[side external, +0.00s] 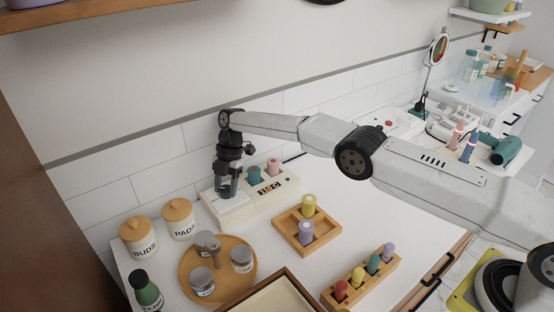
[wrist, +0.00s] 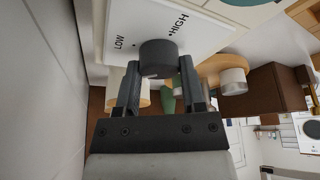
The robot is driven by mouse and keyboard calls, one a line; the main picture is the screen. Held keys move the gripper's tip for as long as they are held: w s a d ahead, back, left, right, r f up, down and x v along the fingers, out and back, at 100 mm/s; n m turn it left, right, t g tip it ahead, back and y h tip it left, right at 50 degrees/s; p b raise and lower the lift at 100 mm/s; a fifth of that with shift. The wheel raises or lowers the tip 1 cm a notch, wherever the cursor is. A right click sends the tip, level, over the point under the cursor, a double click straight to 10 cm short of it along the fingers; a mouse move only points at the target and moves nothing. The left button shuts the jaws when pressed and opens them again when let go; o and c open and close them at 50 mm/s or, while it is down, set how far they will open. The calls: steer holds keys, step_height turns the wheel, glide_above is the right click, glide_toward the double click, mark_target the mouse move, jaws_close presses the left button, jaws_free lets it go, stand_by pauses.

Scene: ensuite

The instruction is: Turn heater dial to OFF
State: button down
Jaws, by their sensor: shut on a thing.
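The heater (side external: 268,192) is a cream box against the tiled wall, with a display that seems to read 110 C. Its dark round dial (wrist: 158,55) shows in the wrist view on a white panel (wrist: 108,28) printed LOW and HIGH. My gripper (wrist: 160,72) has one finger on each side of the dial and is shut on it. In the side view my gripper (side external: 227,190) points down at the heater's left end and hides the dial. I see no OFF mark, and I cannot tell where the dial points.
Teal and pink rollers (side external: 254,174) stand in the heater behind the display. Jars marked BUDS (side external: 139,238) and PADS (side external: 179,219) and a round wooden tray (side external: 190,262) with small jars are close by. A wooden box (side external: 322,236) holds two rollers.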

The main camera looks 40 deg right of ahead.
mark_target(228, 185)
stand_by(0.3)
steer(key=shift+c, duration=0.9)
jaws_free()
steer(key=shift+r, duration=0.1)
steer(key=shift+w+d+r, duration=0.15)
steer(key=shift+d+r, duration=0.05)
steer(key=shift+r, duration=0.3)
step_height(228, 185, up, 9)
steer(key=shift+w+d+f, duration=0.15)
steer(key=shift+d+f, duration=0.05)
steer(key=shift+d, duration=0.1)
